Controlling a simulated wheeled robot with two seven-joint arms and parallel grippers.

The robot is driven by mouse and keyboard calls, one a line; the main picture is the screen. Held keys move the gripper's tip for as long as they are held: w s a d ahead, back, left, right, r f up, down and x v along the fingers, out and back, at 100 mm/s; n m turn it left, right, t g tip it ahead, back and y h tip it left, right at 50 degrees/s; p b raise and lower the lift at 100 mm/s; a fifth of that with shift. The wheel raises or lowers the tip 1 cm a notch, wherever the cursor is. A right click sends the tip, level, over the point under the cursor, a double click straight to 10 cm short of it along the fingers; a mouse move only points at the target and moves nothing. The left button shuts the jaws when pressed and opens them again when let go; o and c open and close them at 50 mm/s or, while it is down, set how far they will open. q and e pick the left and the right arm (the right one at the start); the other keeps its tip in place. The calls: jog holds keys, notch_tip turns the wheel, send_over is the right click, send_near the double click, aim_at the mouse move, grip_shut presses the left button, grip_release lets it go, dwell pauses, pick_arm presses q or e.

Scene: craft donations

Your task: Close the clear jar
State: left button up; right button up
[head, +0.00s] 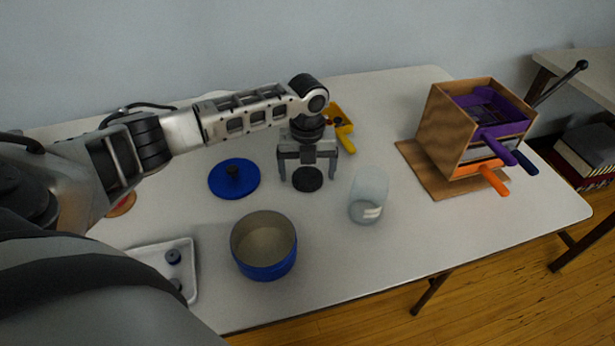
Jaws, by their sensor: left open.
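The clear jar (369,196) stands upright on the table, right of the middle, with no lid seen on it. Something pale shows low in it. A round dark disc (307,180), which looks like a lid, lies just left of the jar. My left gripper (308,172) points down over this disc, its fingers apart on either side of it. The fingers are open, and I cannot tell whether they touch the disc. My right gripper is not in view.
A blue pot (264,267) stands open at the front, with a blue lid (222,184) with a dark knob behind it. A grey tray (190,291) is front left. A yellow-handled tool (345,138) lies behind. A wooden box (440,131) with coloured handles stands right.

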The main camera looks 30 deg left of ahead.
aim_at(307, 175)
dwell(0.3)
pick_arm(q)
jog(key=c, duration=1)
jog(key=shift+r, duration=0.1)
jog(key=shift+c, duration=0.2)
notch_tip(307, 175, up, 10)
